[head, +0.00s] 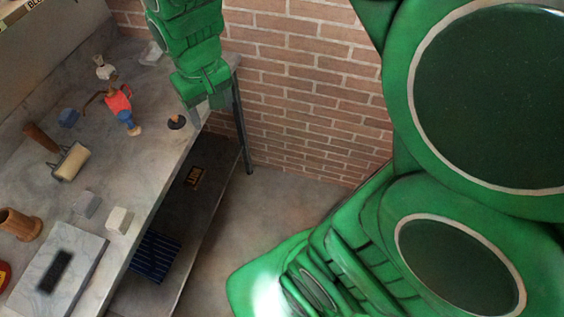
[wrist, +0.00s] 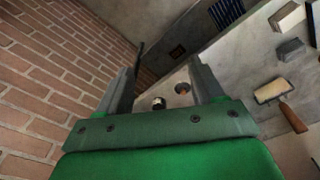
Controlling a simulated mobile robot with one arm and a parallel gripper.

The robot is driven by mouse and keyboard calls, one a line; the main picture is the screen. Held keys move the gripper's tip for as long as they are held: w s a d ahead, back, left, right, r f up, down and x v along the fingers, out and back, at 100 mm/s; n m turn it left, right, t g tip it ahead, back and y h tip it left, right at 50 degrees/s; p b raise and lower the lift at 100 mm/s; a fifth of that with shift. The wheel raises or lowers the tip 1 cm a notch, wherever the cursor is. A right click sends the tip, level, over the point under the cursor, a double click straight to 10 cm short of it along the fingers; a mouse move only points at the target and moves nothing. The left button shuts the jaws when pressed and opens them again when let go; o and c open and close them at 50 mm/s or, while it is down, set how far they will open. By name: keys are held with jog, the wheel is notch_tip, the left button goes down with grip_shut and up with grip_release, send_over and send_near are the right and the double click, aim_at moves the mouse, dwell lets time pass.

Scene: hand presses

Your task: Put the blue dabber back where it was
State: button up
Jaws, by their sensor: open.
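A small blue piece with a tan knob (head: 127,117), which may be the blue dabber, lies against a red-orange object (head: 117,100) on the grey bench. A small dark round piece with a brown top (head: 176,122) stands near the bench's right edge. My gripper (head: 206,101) hangs above the far right end of the bench, pointing down, near that dark piece. In the wrist view my gripper (wrist: 163,88) is open, with nothing held. Between its fingers, farther off, show a brown-ringed round piece (wrist: 182,88) and a small pale-and-dark piece (wrist: 158,103); which is which is unclear.
A lower shelf (head: 205,205) runs beneath. A brick wall (head: 300,70) stands behind the bench end.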

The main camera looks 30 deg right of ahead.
jog(key=s+d+m+g, duration=0.1)
jog(key=s+d, duration=0.2)
jog(key=s, duration=0.6)
jog(key=s+d+m+g, duration=0.1)
jog(key=s+d, duration=0.2)
jog(key=s, duration=0.7)
jog(key=shift+r+g, duration=0.3)
jog(key=shift+r, duration=0.05)
